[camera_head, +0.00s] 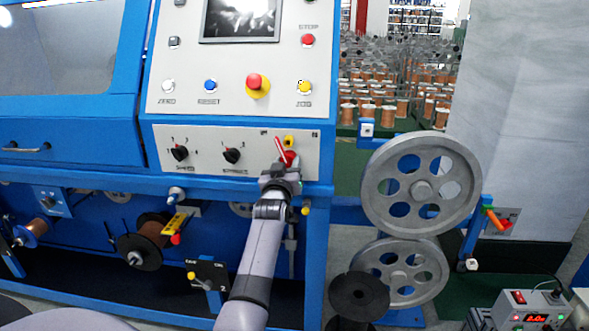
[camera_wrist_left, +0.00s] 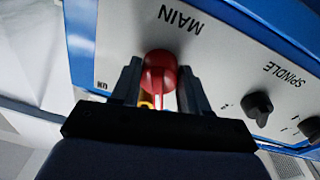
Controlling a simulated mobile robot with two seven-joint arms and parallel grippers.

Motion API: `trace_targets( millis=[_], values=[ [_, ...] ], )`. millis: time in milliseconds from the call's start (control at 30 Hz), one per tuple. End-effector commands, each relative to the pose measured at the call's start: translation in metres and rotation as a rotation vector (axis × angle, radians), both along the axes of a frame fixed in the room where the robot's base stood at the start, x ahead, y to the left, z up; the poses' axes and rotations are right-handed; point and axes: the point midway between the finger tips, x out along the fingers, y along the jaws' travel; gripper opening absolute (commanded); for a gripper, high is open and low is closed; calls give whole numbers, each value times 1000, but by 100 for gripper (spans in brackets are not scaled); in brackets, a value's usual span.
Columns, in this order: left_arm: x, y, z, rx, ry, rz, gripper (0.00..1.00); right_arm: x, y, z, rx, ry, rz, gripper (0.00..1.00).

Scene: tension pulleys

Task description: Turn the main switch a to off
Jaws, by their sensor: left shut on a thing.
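The main switch is a red rotary knob (camera_head: 289,157) at the right end of the lower white panel (camera_head: 205,150). A bit of yellow shows just above it. In the left wrist view the red knob (camera_wrist_left: 160,72) sits between my fingers, beside the label MAIN. My left gripper (camera_head: 284,167) reaches up from below and is shut on the knob; it also shows in the left wrist view (camera_wrist_left: 158,88). The gripper hides part of the knob in the head view, so its exact setting is hard to tell. My right gripper is not in view.
Two black knobs (camera_head: 232,155) (camera_head: 180,153) sit left of the switch on the same panel. Above are a red emergency button (camera_head: 257,85) and several push buttons. Large grey pulleys (camera_head: 421,186) stand to the right. Wire spools (camera_head: 150,240) hang below left.

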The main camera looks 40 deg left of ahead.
Motion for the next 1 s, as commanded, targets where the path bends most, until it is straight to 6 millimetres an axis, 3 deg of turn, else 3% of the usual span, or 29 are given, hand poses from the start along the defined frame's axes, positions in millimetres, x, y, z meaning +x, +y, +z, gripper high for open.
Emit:
trace_targets(
  millis=[500, 1000],
  values=[
    [1, 5, 0, -301, -181, -3, 0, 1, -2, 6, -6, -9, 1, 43],
    [2, 5, -1, -362, -219, -2, 0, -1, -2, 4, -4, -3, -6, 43]
  ],
)
